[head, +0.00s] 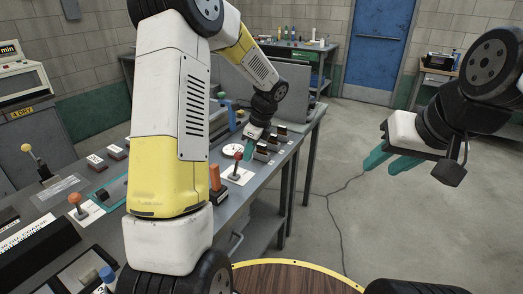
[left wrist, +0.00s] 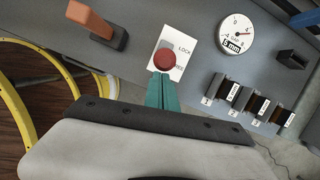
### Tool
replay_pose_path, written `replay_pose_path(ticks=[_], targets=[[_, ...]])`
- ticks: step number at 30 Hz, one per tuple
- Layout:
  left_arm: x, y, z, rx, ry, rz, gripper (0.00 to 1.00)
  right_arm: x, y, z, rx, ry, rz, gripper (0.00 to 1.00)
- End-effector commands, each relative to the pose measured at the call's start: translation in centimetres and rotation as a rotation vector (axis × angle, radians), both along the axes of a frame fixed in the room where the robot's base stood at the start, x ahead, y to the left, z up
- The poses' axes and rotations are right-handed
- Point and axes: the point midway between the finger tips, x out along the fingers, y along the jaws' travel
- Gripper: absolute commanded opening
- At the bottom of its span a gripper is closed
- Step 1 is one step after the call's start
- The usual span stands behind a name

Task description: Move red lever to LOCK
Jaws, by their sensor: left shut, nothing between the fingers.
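The red lever (head: 238,156) has a round red knob and stands on a white plate (head: 237,175) on the grey bench. In the left wrist view the knob (left wrist: 164,59) sits over the left part of the plate (left wrist: 177,38). The word LOCK is printed at the plate's upper right; a second label lower down is partly hidden by the knob. My left gripper (head: 248,149) is shut and empty, its teal fingertips (left wrist: 164,78) right beside the knob; I cannot tell whether they touch. My right gripper (head: 389,160) is open and empty, away from the bench.
An orange-handled lever (left wrist: 92,23) stands left of the plate. A round white dial (left wrist: 236,33) and several dark blocks with labels (left wrist: 228,92) are to the right. Open floor lies to the right.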

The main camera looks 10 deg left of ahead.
Motion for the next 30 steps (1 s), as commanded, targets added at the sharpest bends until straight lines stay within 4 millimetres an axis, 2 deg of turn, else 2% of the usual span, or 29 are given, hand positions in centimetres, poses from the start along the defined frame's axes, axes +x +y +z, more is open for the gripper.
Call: replay_pose_path(ticks=[1, 12, 21, 30], targets=[[0.2, 0.8, 0.3, -0.036, 0.01, 0.01, 0.0, 0.0, 0.0, 0.0, 0.0, 0.0, 0.0, 0.36], [1.7, 4.9, 1.4, -0.352, 0.124, 0.01, 0.0, 0.0, 0.0, 0.0, 0.0, 0.0, 0.0, 0.36], [2.7, 7.5, 1.3, -0.555, 0.2, 0.004, 0.0, 0.0, 0.0, 0.0, 0.0, 0.0, 0.0, 0.36], [3.1, 8.7, 1.2, -0.558, 0.203, 0.0, 0.0, 0.0, 0.0, 0.0, 0.0, 0.0, 0.0, 0.36]])
